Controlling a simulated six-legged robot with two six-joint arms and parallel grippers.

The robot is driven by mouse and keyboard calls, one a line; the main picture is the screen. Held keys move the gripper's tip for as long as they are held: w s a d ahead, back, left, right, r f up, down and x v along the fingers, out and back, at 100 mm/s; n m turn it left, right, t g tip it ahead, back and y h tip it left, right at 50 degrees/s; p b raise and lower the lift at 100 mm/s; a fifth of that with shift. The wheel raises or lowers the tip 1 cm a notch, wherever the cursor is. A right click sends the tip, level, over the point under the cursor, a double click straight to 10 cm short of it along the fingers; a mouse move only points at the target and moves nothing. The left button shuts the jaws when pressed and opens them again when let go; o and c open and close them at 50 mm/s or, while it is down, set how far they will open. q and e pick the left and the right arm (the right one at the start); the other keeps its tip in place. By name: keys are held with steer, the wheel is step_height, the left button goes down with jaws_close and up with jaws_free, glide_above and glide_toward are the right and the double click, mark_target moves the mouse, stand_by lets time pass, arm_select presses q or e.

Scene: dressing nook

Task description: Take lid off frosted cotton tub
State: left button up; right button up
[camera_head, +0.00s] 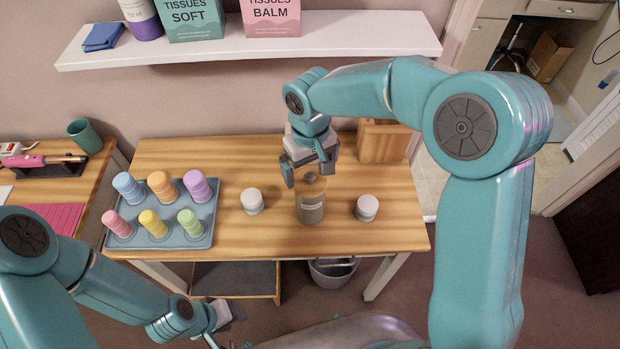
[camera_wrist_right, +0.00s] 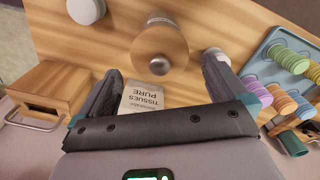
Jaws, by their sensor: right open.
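The frosted cotton tub (camera_head: 311,211) stands upright on the wooden table, with its round wooden lid (camera_head: 318,188) on top. The lid (camera_wrist_right: 158,42) and its grey knob (camera_wrist_right: 160,65) show in the right wrist view. My right gripper (camera_head: 308,169) points down just above the lid, open and empty. In the right wrist view its two fingers (camera_wrist_right: 163,66) are spread wide, with the knob between their tips in the picture; I cannot tell the exact height gap. My left gripper (camera_head: 222,316) hangs low in front of the table, and its jaws are unclear.
Small white-lidded jars stand left (camera_head: 252,201) and right (camera_head: 367,207) of the tub. A blue-grey tray (camera_head: 205,238) of colourful stacks is at the left. A wooden box (camera_head: 383,142) stands at the back right. A white shelf (camera_head: 340,42) hangs above. The right front table corner is clear.

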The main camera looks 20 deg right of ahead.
mark_target(310, 175)
step_height(310, 175, down, 3)
steer(key=shift+w+f, duration=0.1)
steer(key=shift+f, duration=0.05)
steer(key=c, duration=0.8)
